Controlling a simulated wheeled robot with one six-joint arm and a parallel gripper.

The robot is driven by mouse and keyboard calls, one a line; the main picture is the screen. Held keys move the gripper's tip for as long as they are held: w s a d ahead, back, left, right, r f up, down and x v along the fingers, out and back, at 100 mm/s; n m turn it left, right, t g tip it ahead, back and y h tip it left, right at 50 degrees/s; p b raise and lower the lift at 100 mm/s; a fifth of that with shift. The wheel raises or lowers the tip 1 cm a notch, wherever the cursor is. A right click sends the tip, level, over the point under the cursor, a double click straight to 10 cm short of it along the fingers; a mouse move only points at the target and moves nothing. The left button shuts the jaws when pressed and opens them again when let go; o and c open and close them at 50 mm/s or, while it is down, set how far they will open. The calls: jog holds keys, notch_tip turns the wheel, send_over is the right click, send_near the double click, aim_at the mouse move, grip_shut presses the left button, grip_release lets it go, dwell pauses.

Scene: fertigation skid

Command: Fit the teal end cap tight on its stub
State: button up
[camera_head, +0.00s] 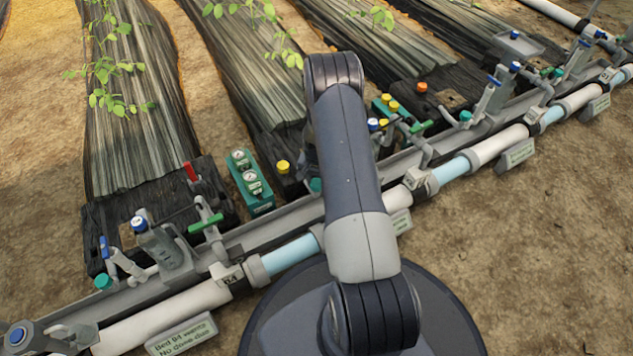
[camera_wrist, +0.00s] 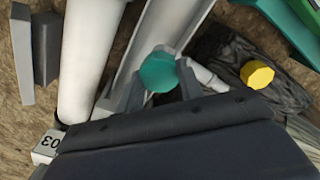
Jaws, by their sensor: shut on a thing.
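The teal end cap (camera_wrist: 158,72) shows in the wrist view between the two grey fingertips of my gripper (camera_wrist: 160,86), which is shut on it. In the head view a bit of teal cap (camera_head: 316,185) shows at the left edge of my arm. A pale pipe piece (camera_wrist: 207,76) lies just right of the cap in the wrist view. Whether it is the stub, and whether the cap touches it, I cannot tell.
A long white pipe (camera_wrist: 88,60) and a grey channel run beside the cap. A yellow cap (camera_wrist: 257,74) lies to its right. Bare soil is clear at lower right.

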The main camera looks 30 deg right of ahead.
jog(key=shift+m, duration=0.4)
jog(key=m, duration=0.3)
jog(key=shift+a, duration=0.1)
jog(key=shift+m, duration=1.1)
jog(key=shift+m, duration=1.3)
jog(key=o, duration=1.1)
